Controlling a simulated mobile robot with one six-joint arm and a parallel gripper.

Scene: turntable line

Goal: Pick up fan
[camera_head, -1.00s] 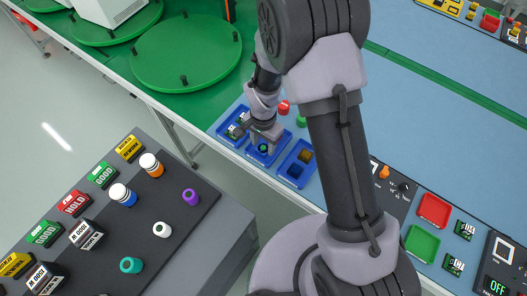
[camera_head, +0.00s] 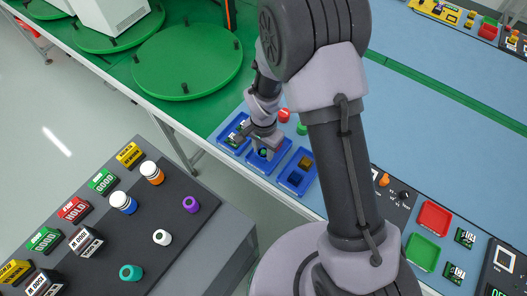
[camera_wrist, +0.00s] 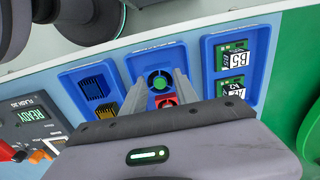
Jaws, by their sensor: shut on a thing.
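The fan (camera_wrist: 160,81), a small part with a round green face, is in or just over the middle blue tray (camera_wrist: 132,65) in the wrist view. My gripper (camera_wrist: 160,77) has one finger on each side of the fan and is shut on it. In the head view my gripper (camera_head: 265,150) is at the middle blue tray, and the fan (camera_head: 263,153) shows as a small green spot, partly hidden. A red part (camera_wrist: 166,100) shows between the fingers in the wrist view. I cannot tell whether the fan touches the tray floor.
A blue tray (camera_wrist: 207,57) with green boards is on one side, and another (camera_wrist: 68,81) with dark and brown parts is on the other. Green turntables (camera_head: 187,60) stand at upper left.

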